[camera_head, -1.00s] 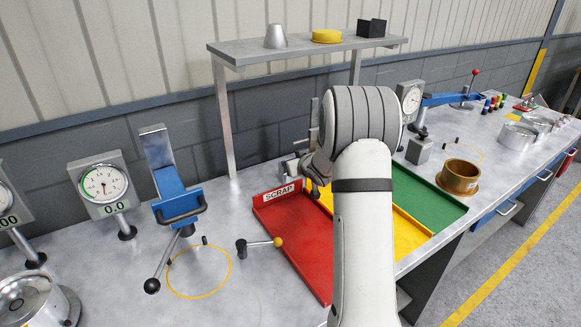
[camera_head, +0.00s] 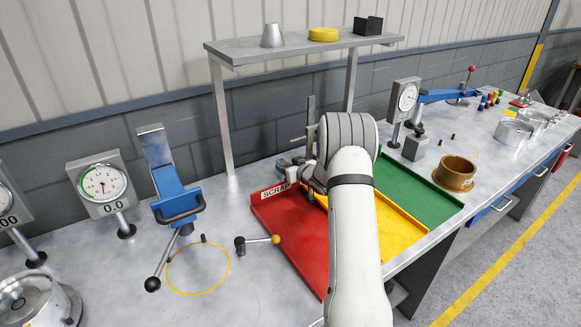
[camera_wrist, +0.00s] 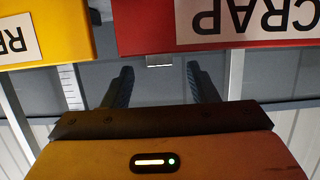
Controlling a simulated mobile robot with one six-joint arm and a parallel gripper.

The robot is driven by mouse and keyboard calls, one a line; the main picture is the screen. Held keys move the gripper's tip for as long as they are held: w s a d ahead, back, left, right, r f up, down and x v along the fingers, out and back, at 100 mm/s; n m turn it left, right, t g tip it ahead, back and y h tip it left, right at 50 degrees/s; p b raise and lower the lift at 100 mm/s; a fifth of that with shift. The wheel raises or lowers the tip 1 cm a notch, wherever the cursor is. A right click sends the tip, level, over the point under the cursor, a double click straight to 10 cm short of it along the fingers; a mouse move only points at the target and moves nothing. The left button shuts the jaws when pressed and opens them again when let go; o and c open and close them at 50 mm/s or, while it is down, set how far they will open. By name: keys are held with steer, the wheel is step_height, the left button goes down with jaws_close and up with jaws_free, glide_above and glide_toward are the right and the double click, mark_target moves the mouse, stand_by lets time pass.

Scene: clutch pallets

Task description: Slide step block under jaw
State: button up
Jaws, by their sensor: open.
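In the wrist view my gripper (camera_wrist: 160,88) is open. Its two dark fingers stand apart, with nothing held between them. A small light-grey metal piece (camera_wrist: 159,60) shows beyond the gap, at the edge of the red tray; I cannot tell whether it is the step block. In the head view a grey metal fixture with an upright post (camera_head: 310,108) stands behind the red tray, beside my wrist. My arm hides much of it. The jaw cannot be made out clearly, and my fingers are mostly hidden there.
The red scrap tray (camera_head: 290,228), yellow tray (camera_head: 408,240) and green tray (camera_head: 420,200) lie under and beside my arm. A shelf (camera_head: 290,48) stands over the bench behind. A blue lever press (camera_head: 170,180) and a dial gauge (camera_head: 102,184) are left. A brown ring (camera_head: 455,172) is right.

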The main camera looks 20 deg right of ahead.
mark_target(284, 163)
steer(key=p+x, duration=0.1)
steer(key=x, duration=0.4)
steer(key=shift+c, duration=0.3)
jaws_close()
stand_by(0.6)
